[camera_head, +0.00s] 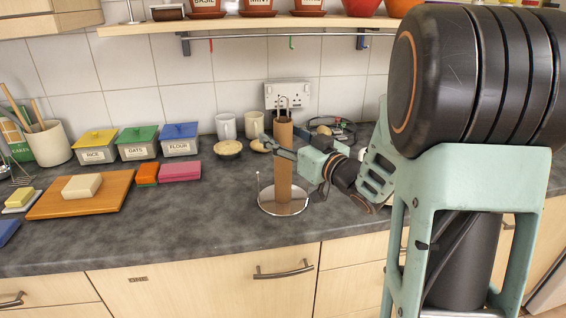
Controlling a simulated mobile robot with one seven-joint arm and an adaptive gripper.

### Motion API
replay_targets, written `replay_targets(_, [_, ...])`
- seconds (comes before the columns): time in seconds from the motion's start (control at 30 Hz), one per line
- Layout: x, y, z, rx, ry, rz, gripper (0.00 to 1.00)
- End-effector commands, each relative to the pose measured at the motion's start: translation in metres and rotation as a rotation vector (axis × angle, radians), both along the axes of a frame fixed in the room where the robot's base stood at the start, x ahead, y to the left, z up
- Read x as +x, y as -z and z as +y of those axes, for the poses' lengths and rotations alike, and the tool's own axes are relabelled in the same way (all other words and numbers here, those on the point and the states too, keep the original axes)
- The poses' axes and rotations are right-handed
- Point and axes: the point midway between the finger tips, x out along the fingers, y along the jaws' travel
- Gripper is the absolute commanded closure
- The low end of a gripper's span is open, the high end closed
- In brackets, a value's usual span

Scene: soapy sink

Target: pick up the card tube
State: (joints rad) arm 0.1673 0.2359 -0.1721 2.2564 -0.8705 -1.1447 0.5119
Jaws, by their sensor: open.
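The card tube (283,178) is a plain brown cylinder. It stands upright on a round shiny metal holder (268,204), with a wire loop showing above its top. My gripper (271,144) reaches in from the right at the tube's upper part. Its jaws are open, and one finger crosses in front of the tube. The other finger is mostly hidden, so I cannot tell whether the jaws straddle the tube or touch it.
A bowl (228,149) and two mugs (226,126) stand behind and left of the tube. Lidded tins (138,146), sponges (179,171) and a wooden board (110,203) are further left. A shelf (240,24) hangs above. The counter front near the holder is clear.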

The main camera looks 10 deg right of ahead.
Motion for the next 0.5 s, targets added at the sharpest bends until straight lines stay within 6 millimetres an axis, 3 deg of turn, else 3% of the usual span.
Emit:
replay_targets(0.1, [-0.0002,0.0000,-0.0001,0.000,0.000,0.000,0.42])
replay_targets(0.4, [-0.0005,0.0000,-0.0002,0.000,0.000,0.000,0.75])
replay_targets(0.5, [-0.0005,-0.0001,-0.0002,0.000,0.000,0.000,0.76])
